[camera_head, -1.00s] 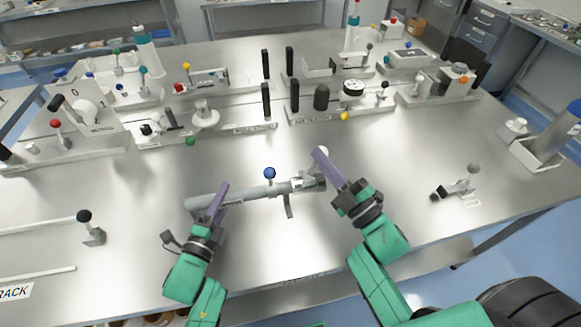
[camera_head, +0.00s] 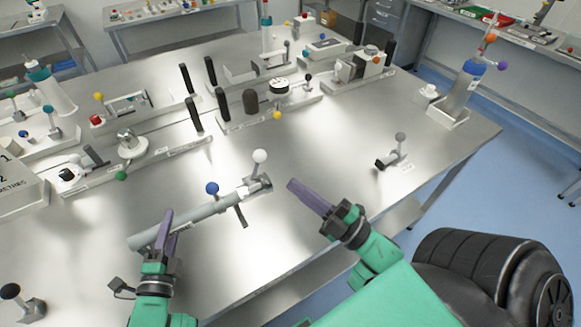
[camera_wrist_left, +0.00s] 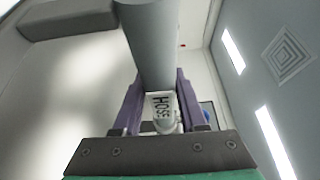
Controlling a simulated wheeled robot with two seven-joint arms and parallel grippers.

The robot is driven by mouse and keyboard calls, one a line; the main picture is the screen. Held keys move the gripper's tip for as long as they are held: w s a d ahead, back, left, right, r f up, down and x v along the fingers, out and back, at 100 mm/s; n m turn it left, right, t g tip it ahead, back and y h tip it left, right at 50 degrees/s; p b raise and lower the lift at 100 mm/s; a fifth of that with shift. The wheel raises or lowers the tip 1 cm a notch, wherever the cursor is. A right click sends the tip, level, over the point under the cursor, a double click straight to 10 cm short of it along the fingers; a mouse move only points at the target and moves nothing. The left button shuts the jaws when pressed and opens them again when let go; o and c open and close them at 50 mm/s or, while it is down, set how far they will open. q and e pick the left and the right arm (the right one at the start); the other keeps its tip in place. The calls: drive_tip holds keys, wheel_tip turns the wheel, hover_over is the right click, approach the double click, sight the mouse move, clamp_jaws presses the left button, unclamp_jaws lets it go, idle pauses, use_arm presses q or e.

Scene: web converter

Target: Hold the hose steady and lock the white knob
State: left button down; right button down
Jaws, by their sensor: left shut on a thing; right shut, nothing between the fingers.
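The grey hose (camera_head: 195,222) lies across the front of the metal table, with a blue knob (camera_head: 212,188) near its middle and a dark lever below. The white knob (camera_head: 260,156) stands upright on the fitting at the hose's right end. My left gripper (camera_head: 166,228) is shut on the hose near its left end. In the left wrist view the hose (camera_wrist_left: 163,45) runs between the purple fingers, with its "HOSE" label showing. My right gripper (camera_head: 292,184) is shut and empty, to the right of the white knob and apart from it.
Fixtures with black handles (camera_head: 190,80) stand behind the hose. A small grey-knobbed lever (camera_head: 400,137) stands at the right, and a blue-topped cylinder (camera_head: 473,70) near the right edge. The table between the right gripper and that lever is clear.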

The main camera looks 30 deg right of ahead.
use_arm(q)
drive_tip(key=shift+s+f+p, duration=0.1)
drive_tip(key=shift+f+p, duration=0.2)
drive_tip(key=c, duration=0.6)
unclamp_jaws()
drive_tip(key=shift+c, duration=0.2)
drive_tip(key=shift+o, duration=1.3)
drive_tip(key=shift+w+r, duration=0.15)
drive_tip(key=shift+w, duration=0.05)
drive_tip(key=v, duration=1.2)
drive_tip(key=shift+a+r, duration=0.1)
drive_tip(key=shift+r, duration=0.05)
